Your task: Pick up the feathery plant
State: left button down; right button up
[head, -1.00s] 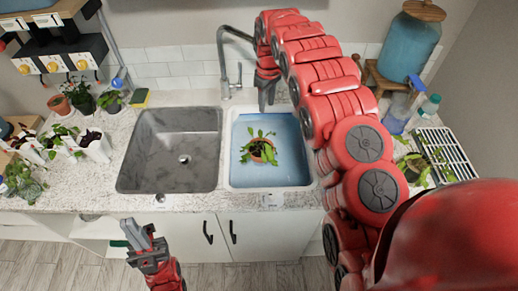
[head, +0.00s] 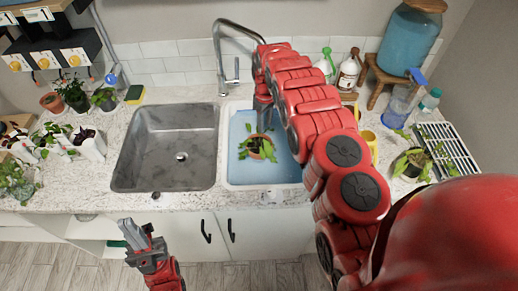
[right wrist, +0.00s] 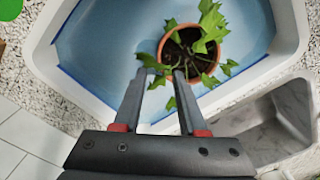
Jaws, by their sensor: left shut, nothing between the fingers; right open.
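A leafy green plant in a terracotta pot (head: 257,148) stands in the right sink basin (head: 290,172), which has a blue inside. In the right wrist view the potted plant (right wrist: 205,45) has lobed leaves spilling over the rim and dark soil. I cannot tell for sure that it is the feathery one. My right gripper (head: 262,120) is open at the back side of this plant; its fingertips (right wrist: 160,74) are close to the near leaves, with no grasp on the pot. My left gripper (head: 133,230) is shut and empty, in front of the counter.
The left sink basin (head: 170,150) is empty. Several potted plants (head: 75,93) line the left counter. Another plant (head: 410,162), a drying rack (head: 450,150), bottles (head: 400,105) and a water dispenser (head: 408,40) stand right.

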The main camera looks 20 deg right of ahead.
aim_at(259, 151)
jog(key=shift+s+f+p, duration=0.1)
jog(key=shift+f+p, duration=0.35)
jog(key=shift+f, duration=0.05)
jog(key=shift+s+d+f+p, duration=0.1)
jog(key=shift+d+f+p, duration=0.05)
jog(key=shift+f+p, duration=0.25)
jog(key=shift+s+d+f+p, duration=0.1)
jog(key=shift+f+p, duration=0.2)
jog(key=shift+f, duration=0.1)
notch_tip(259, 151, down, 2)
jog(key=shift+s+f+b, duration=0.1)
jog(key=shift+f+b, duration=0.1)
jog(key=shift+b, duration=0.35)
jog(key=shift+f, duration=0.2)
grip_shut()
